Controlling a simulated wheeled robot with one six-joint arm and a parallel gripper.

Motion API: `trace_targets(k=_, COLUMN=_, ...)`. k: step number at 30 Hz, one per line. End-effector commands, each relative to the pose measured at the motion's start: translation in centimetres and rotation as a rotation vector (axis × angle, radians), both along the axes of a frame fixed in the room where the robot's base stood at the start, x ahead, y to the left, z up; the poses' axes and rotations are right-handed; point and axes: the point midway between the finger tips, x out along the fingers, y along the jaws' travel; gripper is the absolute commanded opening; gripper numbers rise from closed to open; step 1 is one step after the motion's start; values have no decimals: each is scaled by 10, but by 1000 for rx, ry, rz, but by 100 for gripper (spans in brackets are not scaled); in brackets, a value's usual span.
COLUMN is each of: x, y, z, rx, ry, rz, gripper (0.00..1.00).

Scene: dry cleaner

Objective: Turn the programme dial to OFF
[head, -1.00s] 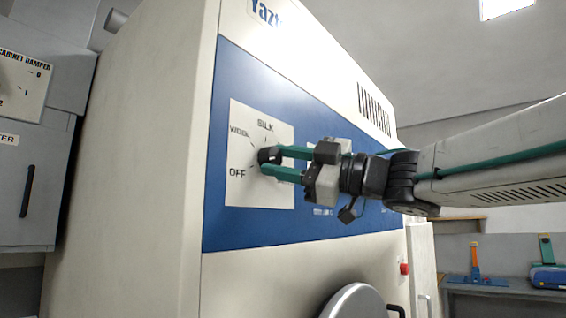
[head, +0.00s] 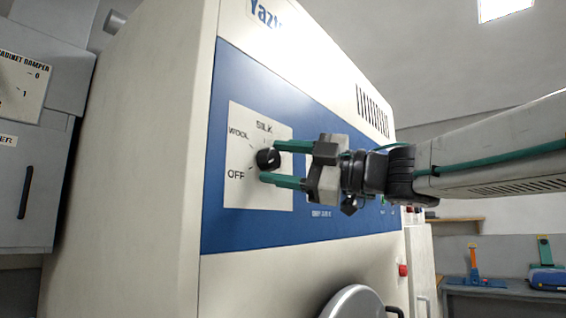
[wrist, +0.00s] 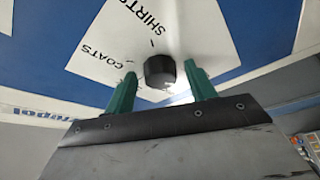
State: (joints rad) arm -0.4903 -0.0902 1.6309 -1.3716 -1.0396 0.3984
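The programme dial is a round black knob (head: 268,158) on a white plate (head: 243,195), set in the machine's blue front panel. In the head view the plate reads SILK above, WOOL upper left and OFF lower left. The knob also shows in the wrist view (wrist: 160,71), where SHIRTS and COATS can be read. Which label its pointer faces I cannot tell. My gripper (head: 270,163) is open, its green fingers apart, one above and one below the knob in the head view. In the wrist view a gap shows on each side of the knob.
A grey cabinet (head: 30,180) with a dark handle and a damper label stands at the left. A red button (head: 403,270) and a round metal part (head: 352,302) are lower on the machine. A grey bench (head: 500,300) with blue items is at the right.

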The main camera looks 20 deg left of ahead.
Motion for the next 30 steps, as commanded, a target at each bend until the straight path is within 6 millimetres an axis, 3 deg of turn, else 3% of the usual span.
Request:
trace_targets(k=10, x=0, y=-4, z=0, rx=0, ry=1, rz=-1, gripper=58)
trace_targets(k=21, x=-2, y=-60, z=-11, rx=0, ry=1, rz=-4, gripper=58)
trace_targets(k=30, x=-4, y=-77, z=-15, rx=0, ry=1, rz=0, gripper=58)
